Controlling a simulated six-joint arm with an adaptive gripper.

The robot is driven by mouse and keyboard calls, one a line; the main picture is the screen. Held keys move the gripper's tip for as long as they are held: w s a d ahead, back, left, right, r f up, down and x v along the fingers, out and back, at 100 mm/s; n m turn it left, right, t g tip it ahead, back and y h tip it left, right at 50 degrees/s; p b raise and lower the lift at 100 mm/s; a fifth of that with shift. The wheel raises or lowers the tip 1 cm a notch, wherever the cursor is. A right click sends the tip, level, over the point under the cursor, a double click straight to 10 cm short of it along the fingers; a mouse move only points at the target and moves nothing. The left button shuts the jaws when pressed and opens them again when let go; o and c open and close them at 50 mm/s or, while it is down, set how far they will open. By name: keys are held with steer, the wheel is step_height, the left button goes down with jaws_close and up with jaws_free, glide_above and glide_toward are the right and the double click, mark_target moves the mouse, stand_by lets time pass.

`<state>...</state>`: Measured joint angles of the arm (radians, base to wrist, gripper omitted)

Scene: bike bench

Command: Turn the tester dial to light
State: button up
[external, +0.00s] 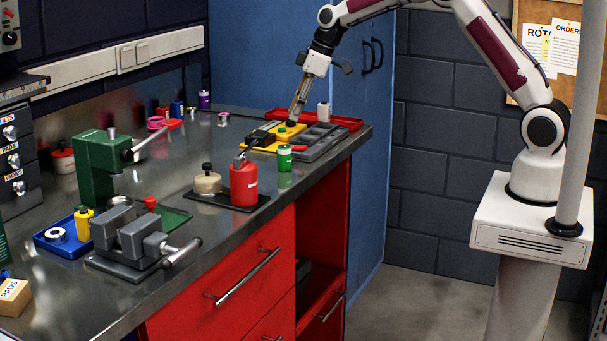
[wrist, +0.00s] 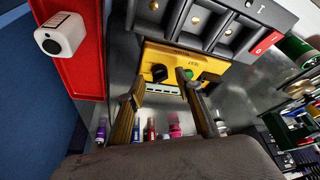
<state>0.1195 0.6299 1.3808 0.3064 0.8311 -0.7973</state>
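The tester is a yellow box (wrist: 176,61) with a black dial (wrist: 159,73) and a green button (wrist: 196,75) on its face. In the external view the yellow tester (external: 298,133) is at the far right part of the bench. My gripper (external: 293,118) points down over it. In the wrist view the fingers of my gripper (wrist: 160,78) are apart, with the dial showing between their tips. The right fingertip overlaps part of the green button. I cannot tell whether either finger touches the dial, and the dial's markings are too small to read.
A grey compartment tray (wrist: 232,30) lies right beside the tester. A red tray (wrist: 72,50) with a white container (wrist: 62,35) is at the other side. A green can (external: 284,158) and a red bottle (external: 243,184) stand near the bench's front edge.

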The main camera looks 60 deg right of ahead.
steer(key=shift+x, duration=0.9)
jaws_close()
steer(key=shift+r+m, duration=0.1)
steer(key=shift+m, duration=0.3)
steer(key=shift+a+m+t+h, duration=0.1)
steer(key=shift+m+t+h, duration=0.2)
steer(key=shift+m, duration=0.2)
steer(key=shift+a+m+h, duration=0.1)
steer(key=shift+m+h, duration=0.5)
steer(key=shift+m, duration=0.9)
